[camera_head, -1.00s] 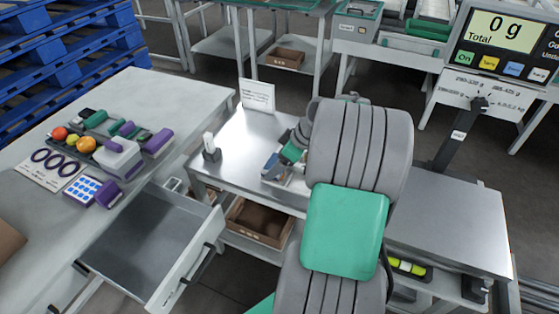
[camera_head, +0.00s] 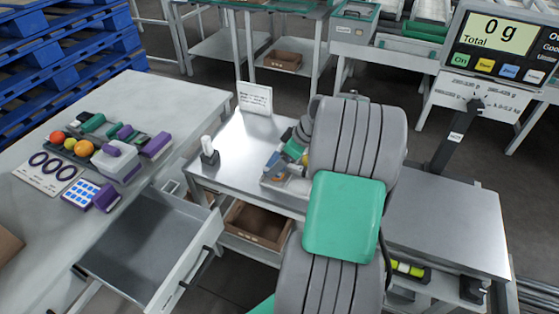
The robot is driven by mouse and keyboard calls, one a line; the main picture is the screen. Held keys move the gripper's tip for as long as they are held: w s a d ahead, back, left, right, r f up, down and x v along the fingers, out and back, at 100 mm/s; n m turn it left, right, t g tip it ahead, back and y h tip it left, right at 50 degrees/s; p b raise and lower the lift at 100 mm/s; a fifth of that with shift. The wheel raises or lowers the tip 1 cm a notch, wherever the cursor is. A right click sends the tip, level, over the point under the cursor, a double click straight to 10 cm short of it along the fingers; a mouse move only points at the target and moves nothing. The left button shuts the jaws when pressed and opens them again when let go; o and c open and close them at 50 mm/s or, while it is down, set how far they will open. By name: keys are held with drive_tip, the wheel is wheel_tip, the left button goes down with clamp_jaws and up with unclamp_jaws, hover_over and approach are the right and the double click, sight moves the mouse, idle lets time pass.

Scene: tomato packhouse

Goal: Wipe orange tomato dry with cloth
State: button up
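An orange tomato (camera_head: 84,148) sits on the left table (camera_head: 185,95), beside a yellow one (camera_head: 70,144) and a red one (camera_head: 57,138). My arm reaches across the middle over the steel table (camera_head: 235,140). My gripper (camera_head: 275,165) is at the far end of the arm, low over a small tray-like thing on that table and far to the right of the orange tomato. The arm partly hides it, so I cannot tell its opening or whether it holds anything. I cannot make out a cloth for certain.
An open, empty-looking drawer (camera_head: 145,235) juts from the left table. Purple-and-white tools (camera_head: 118,160) and a ring card (camera_head: 48,172) lie near the tomatoes. A small stand (camera_head: 209,155) and a sign (camera_head: 255,98) stand on the steel table. The scale (camera_head: 450,220) reads 0 g.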

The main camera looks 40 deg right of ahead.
drive_tip(key=shift+a, duration=0.1)
drive_tip(key=shift+s+a, duration=0.35)
drive_tip(key=shift+a, duration=0.2)
drive_tip(key=shift+s+a, duration=0.35)
drive_tip(key=shift+a, duration=0.2)
drive_tip(key=shift+d, duration=0.1)
drive_tip(key=shift+w+d, duration=0.35)
drive_tip(key=shift+d, duration=0.2)
drive_tip(key=shift+w+d, duration=0.3)
drive_tip(key=shift+d, duration=0.2)
drive_tip(key=shift+w, duration=0.1)
